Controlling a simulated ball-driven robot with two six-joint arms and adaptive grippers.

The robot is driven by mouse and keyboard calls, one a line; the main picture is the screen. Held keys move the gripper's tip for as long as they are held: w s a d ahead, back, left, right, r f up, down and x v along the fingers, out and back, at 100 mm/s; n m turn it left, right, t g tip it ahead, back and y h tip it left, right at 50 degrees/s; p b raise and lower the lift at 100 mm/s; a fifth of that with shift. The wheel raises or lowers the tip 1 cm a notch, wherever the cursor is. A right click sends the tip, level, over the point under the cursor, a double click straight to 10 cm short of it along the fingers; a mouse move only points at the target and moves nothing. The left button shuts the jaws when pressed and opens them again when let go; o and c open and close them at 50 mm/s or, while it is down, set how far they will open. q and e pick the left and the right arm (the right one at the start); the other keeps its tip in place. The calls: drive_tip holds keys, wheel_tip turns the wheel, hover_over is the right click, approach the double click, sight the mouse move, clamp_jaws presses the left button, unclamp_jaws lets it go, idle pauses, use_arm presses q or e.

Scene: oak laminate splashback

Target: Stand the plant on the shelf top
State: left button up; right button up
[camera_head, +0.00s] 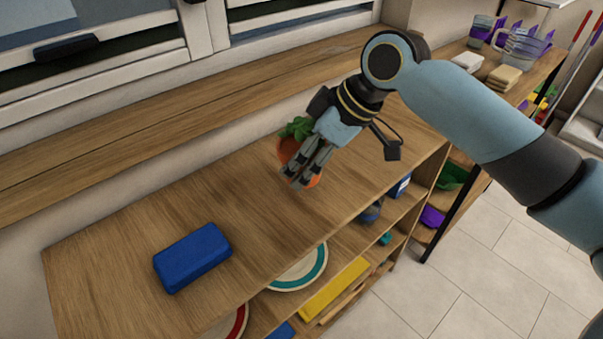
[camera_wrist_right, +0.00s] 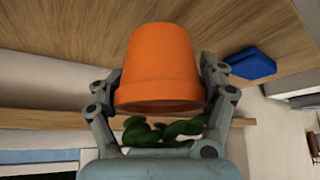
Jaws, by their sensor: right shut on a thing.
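The plant (camera_head: 297,128) has green leaves in an orange pot and is at the back middle of the shelf top (camera_head: 130,235) in the head view. My right gripper (camera_head: 298,180) is shut on its pot, which is partly hidden behind the fingers. In the right wrist view the orange pot (camera_wrist_right: 160,65) sits between the two fingers of my right gripper (camera_wrist_right: 160,85), with the leaves (camera_wrist_right: 165,130) nearer the palm. I cannot tell whether the pot touches the shelf top. My left gripper is not in view.
A blue box (camera_head: 193,257) lies on the shelf top at the front left. Plates (camera_head: 300,270) and a yellow item (camera_head: 335,287) are on the shelf below. Shelf top between plant and blue box is clear.

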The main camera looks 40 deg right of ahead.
drive_tip(key=shift+f, duration=2)
drive_tip(key=shift+f, duration=0.1)
drive_tip(key=o, duration=1.5)
drive_tip(key=shift+c, duration=0.2)
drive_tip(key=p+v, duration=0.1)
drive_tip(key=v, duration=1.1)
